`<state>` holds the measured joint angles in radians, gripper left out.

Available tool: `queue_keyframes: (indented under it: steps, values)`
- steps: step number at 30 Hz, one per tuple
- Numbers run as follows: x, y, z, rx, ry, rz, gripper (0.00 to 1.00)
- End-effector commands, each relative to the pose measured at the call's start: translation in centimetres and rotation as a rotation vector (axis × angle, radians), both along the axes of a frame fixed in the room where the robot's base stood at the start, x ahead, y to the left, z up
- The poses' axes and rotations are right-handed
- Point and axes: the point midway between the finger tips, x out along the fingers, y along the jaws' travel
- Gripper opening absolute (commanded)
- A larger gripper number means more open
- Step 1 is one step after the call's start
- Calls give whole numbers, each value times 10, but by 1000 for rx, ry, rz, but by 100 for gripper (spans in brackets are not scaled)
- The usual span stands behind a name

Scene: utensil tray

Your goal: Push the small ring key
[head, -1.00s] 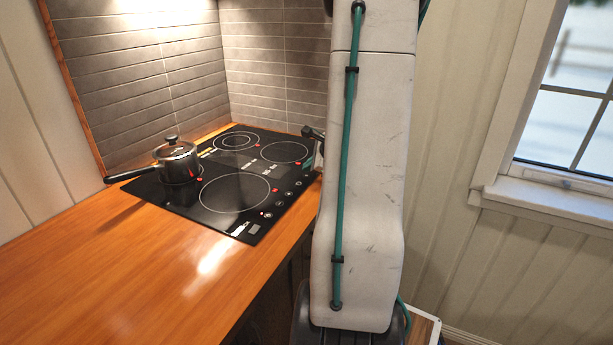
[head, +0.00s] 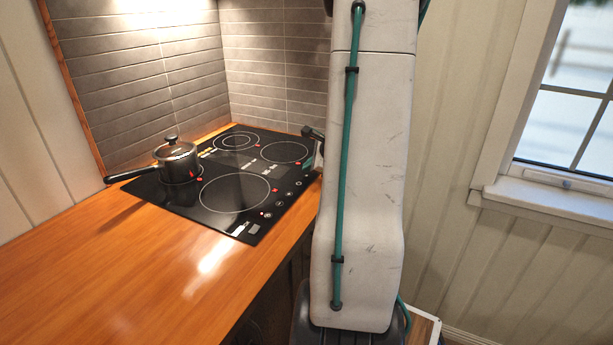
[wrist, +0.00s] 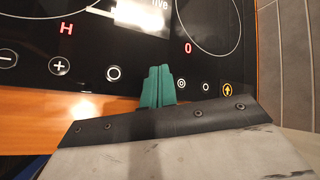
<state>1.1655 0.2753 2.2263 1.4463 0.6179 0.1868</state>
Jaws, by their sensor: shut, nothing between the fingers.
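The cooktop's key row shows in the wrist view. A small plain ring key (wrist: 206,86) lies right of my gripper (wrist: 157,72), between a small ring with a dot (wrist: 181,84) and an orange arrow key (wrist: 227,89). A larger ring key (wrist: 113,73) lies left of the gripper. The teal fingers are shut and empty, over the panel between the larger ring and the dotted ring. I cannot tell whether the tips touch the glass. In the head view, my arm hides most of the gripper at the cooktop's right edge.
The black cooktop (head: 247,220) is set in an orange wooden counter (head: 130,260). A lidded pot (head: 176,165) stands on its left burner, handle to the left. Plus (wrist: 59,66) and minus (wrist: 8,60) keys lie further left in the wrist view. A tiled wall backs the counter.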

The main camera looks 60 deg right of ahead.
Motion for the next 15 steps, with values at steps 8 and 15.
queue_keyframes:
  steps: [8,15]
  values:
    - [0,0,0,0,0,0,0]
    - [0,0,-6,2,0,-1,0]
